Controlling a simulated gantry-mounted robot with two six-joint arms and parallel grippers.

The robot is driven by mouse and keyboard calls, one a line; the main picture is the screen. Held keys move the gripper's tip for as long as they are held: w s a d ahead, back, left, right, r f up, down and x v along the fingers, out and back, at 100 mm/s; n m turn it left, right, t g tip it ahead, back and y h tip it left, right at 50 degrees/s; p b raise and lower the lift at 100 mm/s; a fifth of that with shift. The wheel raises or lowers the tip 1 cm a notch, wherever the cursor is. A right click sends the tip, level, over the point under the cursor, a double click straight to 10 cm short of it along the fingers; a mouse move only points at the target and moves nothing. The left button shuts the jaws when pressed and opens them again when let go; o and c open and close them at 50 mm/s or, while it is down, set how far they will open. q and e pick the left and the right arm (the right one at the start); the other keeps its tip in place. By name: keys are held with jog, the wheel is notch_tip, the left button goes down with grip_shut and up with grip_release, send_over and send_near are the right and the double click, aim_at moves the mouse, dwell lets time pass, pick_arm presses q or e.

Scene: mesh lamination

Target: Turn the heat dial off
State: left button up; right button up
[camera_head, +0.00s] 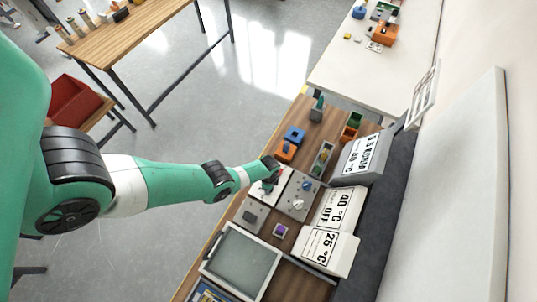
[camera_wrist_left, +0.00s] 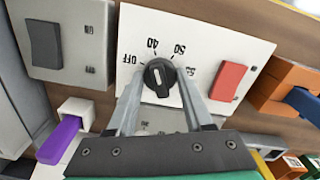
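The black heat dial (camera_wrist_left: 160,77) sits on a white panel (camera_wrist_left: 204,32) marked OFF, 40 and 50. Its white line runs roughly along the picture's vertical, its upper end near the 40 mark; I cannot tell which end is the pointer. My left gripper (camera_wrist_left: 159,84) is open, with one finger on each side of the dial; contact is unclear. In the head view my left gripper (camera_head: 270,174) is over the panel (camera_head: 281,181) and hides the dial. My right gripper is not in view.
A red switch (camera_wrist_left: 228,81) is on the same panel, and a black switch (camera_wrist_left: 45,45) on the neighbouring one. A purple-tipped block (camera_wrist_left: 60,138) is close by. Displays reading 40 °C and OFF (camera_head: 338,209) and 25 °C (camera_head: 325,250) stand behind. A framed screen (camera_head: 205,267) lies at the front.

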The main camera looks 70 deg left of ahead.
pick_arm(q)
grip_shut()
jog(key=shift+n, duration=0.4)
jog(key=n, duration=0.4)
jog(key=shift+n, duration=0.3)
jog(key=n, duration=0.4)
jog(key=shift+n, duration=0.3)
jog(key=o, duration=0.8)
grip_release()
jog(key=shift+o, duration=0.2)
